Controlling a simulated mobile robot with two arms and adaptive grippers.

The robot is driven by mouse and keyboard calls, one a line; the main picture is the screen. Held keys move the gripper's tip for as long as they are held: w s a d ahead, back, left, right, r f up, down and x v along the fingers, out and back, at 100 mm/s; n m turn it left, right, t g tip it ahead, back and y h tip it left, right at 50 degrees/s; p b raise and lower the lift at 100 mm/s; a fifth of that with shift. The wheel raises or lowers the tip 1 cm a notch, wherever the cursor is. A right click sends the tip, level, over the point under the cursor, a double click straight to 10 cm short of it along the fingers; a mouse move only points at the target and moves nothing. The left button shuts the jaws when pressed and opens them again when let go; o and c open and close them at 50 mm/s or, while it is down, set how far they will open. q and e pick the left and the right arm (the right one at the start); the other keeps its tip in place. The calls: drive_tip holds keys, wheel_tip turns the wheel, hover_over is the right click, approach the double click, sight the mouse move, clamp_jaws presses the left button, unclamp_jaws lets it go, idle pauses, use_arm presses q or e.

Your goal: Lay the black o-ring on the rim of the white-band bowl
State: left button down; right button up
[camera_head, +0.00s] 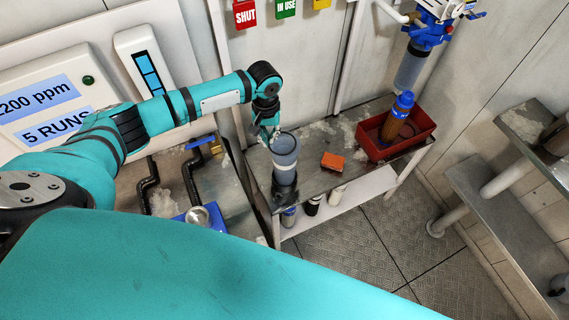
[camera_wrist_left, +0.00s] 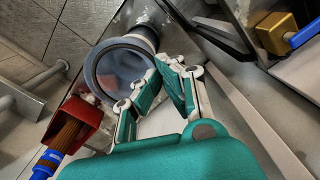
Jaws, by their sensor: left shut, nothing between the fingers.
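The white-band bowl (camera_head: 285,150) is a grey cup with a pale band, upright at the left end of the metal bench. It also shows in the left wrist view (camera_wrist_left: 112,78), where I look into its open mouth. The rim looks dark grey, and I cannot make out the black o-ring as a separate thing. My right gripper is not in view.
A red tray (camera_head: 424,124) holding a brown cartridge with a blue cap (camera_head: 403,104) stands on the bench (camera_head: 313,187). An orange block (camera_head: 332,161) lies between bowl and tray. A blue-topped filter housing (camera_head: 410,66) hangs above. Black pipes (camera_head: 190,180) are left of the bench.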

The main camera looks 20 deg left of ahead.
use_arm(q)
drive_tip(key=shift+d+f+p, duration=0.1)
drive_tip(key=shift+d+p, duration=0.2)
drive_tip(key=shift+d, duration=0.15)
idle(0.6)
drive_tip(key=shift+w+r+p, duration=0.1)
drive_tip(key=shift+r+p, duration=0.8)
drive_tip(key=shift+p, duration=0.15)
wheel_tip(320, 180, up, 5)
drive_tip(key=p, duration=0.6)
drive_tip(key=shift+r, duration=0.2)
drive_tip(key=shift+f, duration=0.1)
